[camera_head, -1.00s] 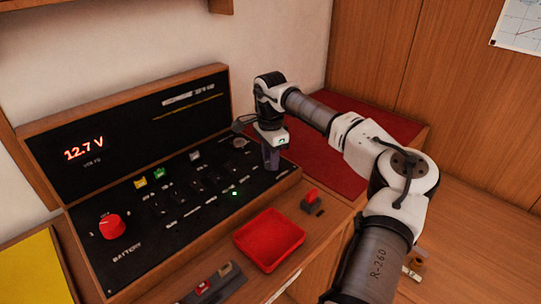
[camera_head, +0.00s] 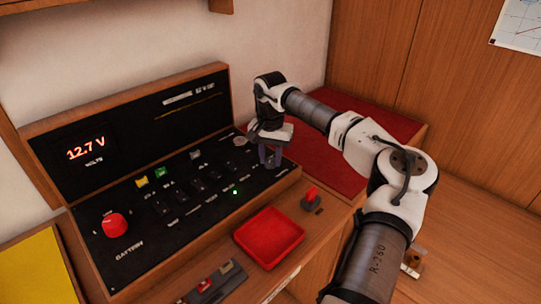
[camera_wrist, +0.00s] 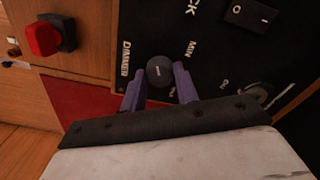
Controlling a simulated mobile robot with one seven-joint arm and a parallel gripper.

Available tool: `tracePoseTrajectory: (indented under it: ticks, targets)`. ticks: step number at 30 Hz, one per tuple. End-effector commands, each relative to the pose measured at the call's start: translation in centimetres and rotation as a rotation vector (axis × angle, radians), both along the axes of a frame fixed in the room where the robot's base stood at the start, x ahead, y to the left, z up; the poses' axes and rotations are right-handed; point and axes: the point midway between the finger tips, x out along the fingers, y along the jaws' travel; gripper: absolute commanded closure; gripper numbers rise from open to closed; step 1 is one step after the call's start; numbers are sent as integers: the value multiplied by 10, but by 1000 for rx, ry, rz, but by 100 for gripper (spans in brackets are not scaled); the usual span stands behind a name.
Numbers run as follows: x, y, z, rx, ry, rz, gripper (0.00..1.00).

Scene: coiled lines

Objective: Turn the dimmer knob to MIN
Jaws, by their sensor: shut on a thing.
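The dimmer knob (camera_wrist: 160,71) is a small, dark, round knob on the black panel, with a short pale mark on its face. The words DIMMER and MIN are printed beside it in the wrist view. My gripper (camera_wrist: 160,84) has its two purple fingers on either side of the knob and is shut on it. In the head view my gripper (camera_head: 270,157) is at the right end of the panel (camera_head: 140,262), and hides the knob there. I cannot tell exactly where the knob points.
A rocker switch (camera_wrist: 249,14) and a round metal fitting (camera_wrist: 258,93) are near the knob. A red battery knob (camera_head: 114,225) is at the panel's left. A red tray (camera_head: 270,238) and a red-topped switch (camera_head: 312,196) are in front. A red mat (camera_head: 330,165) lies to the right.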

Motion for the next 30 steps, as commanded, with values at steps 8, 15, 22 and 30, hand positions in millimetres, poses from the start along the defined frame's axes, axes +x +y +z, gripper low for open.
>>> tracePoseTrajectory:
  ticks: [8, 15, 22, 30]
  targets:
    - [0, 0, 1, 0, -2, 48, 92]
    - [0, 0, 1, 0, -2, 51, 93]
    - [0, 0, 1, -1, -2, 51, 58]
    - [0, 0, 0, 0, -1, 50, 48]
